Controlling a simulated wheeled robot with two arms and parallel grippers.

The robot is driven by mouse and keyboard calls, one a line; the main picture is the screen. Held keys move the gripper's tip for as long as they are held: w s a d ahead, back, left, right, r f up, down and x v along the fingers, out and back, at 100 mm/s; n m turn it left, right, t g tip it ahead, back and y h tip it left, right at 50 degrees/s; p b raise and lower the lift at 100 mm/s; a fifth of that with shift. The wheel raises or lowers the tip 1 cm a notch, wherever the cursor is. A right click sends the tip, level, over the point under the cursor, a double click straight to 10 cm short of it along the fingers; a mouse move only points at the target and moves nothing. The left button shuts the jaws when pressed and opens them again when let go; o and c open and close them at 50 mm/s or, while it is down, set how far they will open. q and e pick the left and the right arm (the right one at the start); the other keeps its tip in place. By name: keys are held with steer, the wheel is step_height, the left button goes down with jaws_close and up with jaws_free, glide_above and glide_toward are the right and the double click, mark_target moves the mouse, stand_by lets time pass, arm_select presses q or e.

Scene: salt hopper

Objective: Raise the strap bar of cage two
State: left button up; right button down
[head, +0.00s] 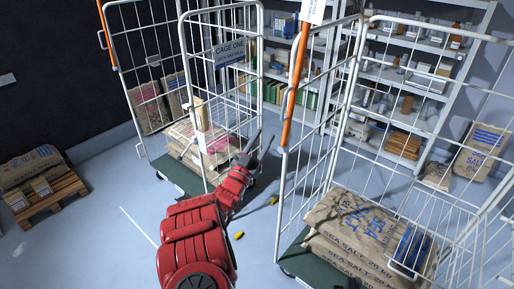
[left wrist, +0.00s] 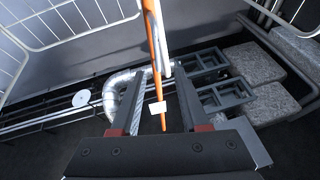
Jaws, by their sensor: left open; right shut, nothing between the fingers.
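The cage on the right (head: 340,100) is a white wire roll cage on a dark green base, holding stacked sea salt sacks (head: 350,225). Its orange strap bar (head: 296,75) stands steeply along the cage's left front post, with a white label (head: 313,10) at the top. My left gripper (head: 262,142) is open, just left of that post and below the bar's lower end. In the left wrist view, an orange bar (left wrist: 155,35) with a small white tag (left wrist: 158,107) appears between the open fingers; whether it lies within their reach is unclear. My right gripper is not seen.
Cage one (head: 222,50), with another orange bar (head: 105,35), stands on the left, close to my left arm. Shelves (head: 400,75) line the back. A pallet with sacks (head: 45,200) is far left. Yellow bits (head: 238,235) lie on the floor.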

arm_select(q)
steer(key=shift+v, duration=1.75)
